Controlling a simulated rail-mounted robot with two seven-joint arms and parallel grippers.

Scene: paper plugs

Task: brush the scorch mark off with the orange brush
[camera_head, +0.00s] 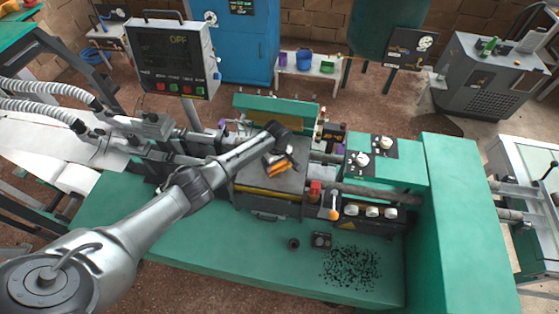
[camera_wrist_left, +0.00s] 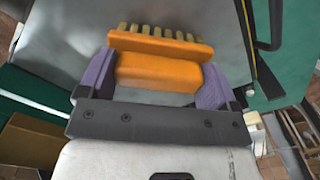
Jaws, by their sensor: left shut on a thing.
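My left gripper (camera_head: 278,162) reaches in over the grey machine block at the middle of the head view. It is shut on the orange brush (camera_head: 279,168), which is partly hidden by the gripper. In the left wrist view the orange brush (camera_wrist_left: 158,70) sits between the two purple fingers of the gripper (camera_wrist_left: 155,85). Its tan bristles point away from the gripper, over a grey metal plate (camera_wrist_left: 75,40). I cannot make out a scorch mark in either view. My right gripper does not show.
The green machine bench (camera_head: 200,235) carries scattered black bits (camera_head: 350,268) at its front right. An orange-knobbed lever (camera_head: 334,213) and a red part (camera_head: 315,190) stand right of the block. A raised green cover (camera_head: 262,107) stands behind. A control panel (camera_head: 172,58) stands at the back left.

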